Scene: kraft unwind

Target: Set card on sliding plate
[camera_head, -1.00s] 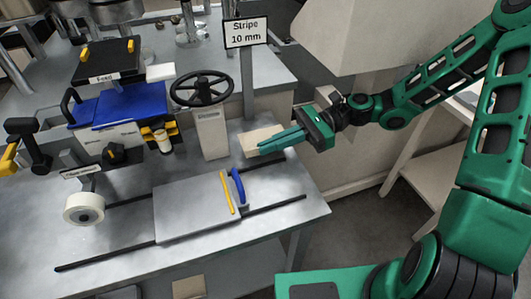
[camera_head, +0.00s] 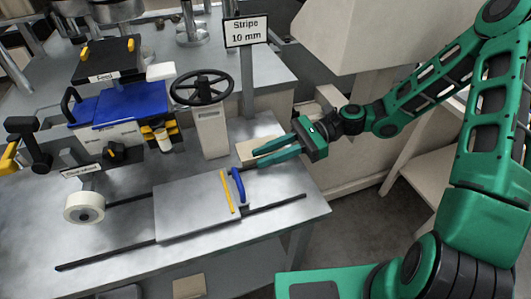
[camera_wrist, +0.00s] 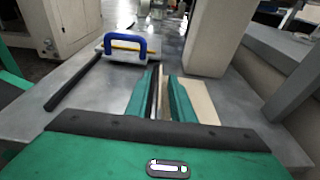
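The card appears as a tan, flat piece (camera_head: 246,150) on the table to the right of the handwheel post; my fingers hide part of it. It also shows in the wrist view (camera_wrist: 202,100), beside the right finger and in the gap between the fingers. My gripper (camera_head: 258,154) is open with a narrow gap, its green fingers over or at the card; I cannot tell if they touch it. It also shows in the wrist view (camera_wrist: 160,92). The sliding plate (camera_head: 192,208) is a bare grey plate on two dark rails, with a yellow strip (camera_head: 226,192) and a blue handle (camera_head: 238,185) at its right side.
The handwheel post (camera_head: 211,132) stands just left of the card, and a sign post (camera_head: 248,90) is behind. A white tape roll (camera_head: 84,207) is left of the plate. The blue-topped feed unit (camera_head: 125,105) stands behind. The table's front right is clear.

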